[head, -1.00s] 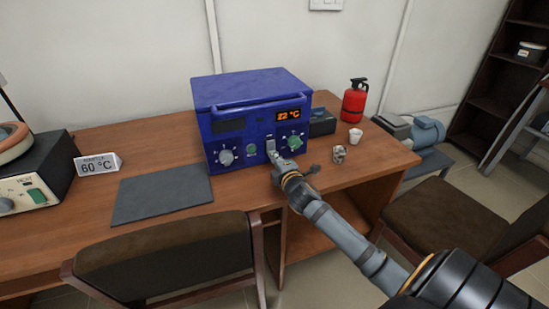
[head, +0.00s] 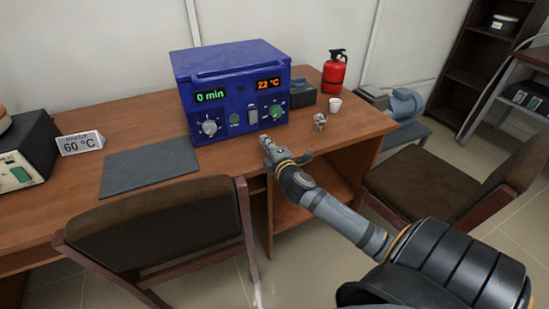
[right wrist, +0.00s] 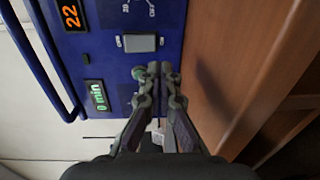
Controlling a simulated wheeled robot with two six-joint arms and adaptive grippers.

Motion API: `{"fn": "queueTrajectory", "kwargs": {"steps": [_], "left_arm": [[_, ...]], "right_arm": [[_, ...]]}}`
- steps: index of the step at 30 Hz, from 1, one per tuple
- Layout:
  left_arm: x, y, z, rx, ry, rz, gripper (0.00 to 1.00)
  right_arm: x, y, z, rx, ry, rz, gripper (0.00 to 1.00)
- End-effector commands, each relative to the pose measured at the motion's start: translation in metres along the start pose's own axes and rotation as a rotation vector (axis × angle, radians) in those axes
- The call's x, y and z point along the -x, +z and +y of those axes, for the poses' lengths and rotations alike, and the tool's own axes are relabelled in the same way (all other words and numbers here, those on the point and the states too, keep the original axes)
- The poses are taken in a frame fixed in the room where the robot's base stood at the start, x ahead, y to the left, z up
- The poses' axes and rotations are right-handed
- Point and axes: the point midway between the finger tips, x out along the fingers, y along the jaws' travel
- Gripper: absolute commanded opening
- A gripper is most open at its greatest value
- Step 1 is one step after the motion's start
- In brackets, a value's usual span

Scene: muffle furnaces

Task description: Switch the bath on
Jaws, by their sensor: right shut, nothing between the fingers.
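The blue bath (head: 230,62) stands on the desk against the wall. Its left display (head: 211,96) reads 0 min in green and its right display (head: 268,84) reads 22 °C in orange. A grey rocker switch (head: 252,116) sits low on its front between two knobs; the switch also shows in the right wrist view (right wrist: 140,43). My right gripper (head: 265,141) is shut and empty, in front of the panel below the switch. In the right wrist view its fingertips (right wrist: 160,68) are together, close by the switch. My left gripper is not in view.
A 60 °C sign (head: 80,143) and a dark mat (head: 150,172) lie left of the bath. A white cup (head: 335,105), a small metallic item (head: 320,122) and a red extinguisher (head: 334,70) are to its right. A chair (head: 150,235) stands in front.

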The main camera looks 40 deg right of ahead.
Motion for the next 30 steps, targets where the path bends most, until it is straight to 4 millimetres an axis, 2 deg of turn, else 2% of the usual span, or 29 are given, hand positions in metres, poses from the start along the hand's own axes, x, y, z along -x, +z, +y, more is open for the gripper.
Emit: {"fn": "queueTrajectory", "kwargs": {"steps": [1, 6, 10, 18, 30], "left_arm": [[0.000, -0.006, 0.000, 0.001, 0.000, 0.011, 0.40], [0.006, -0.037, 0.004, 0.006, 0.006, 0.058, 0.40], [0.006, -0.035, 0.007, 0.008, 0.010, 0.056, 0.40], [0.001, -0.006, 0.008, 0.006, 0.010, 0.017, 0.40], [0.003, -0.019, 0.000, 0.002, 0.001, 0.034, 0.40]], "right_arm": [[0.011, -0.001, -0.004, 0.005, -0.003, 0.004, 0.00], [0.041, 0.000, -0.009, 0.003, -0.004, 0.003, 0.00], [0.054, 0.000, -0.011, 0.001, -0.002, 0.002, 0.00], [0.059, 0.000, -0.012, -0.002, 0.001, 0.001, 0.00], [0.059, 0.000, -0.012, -0.002, 0.001, 0.001, 0.00]]}}
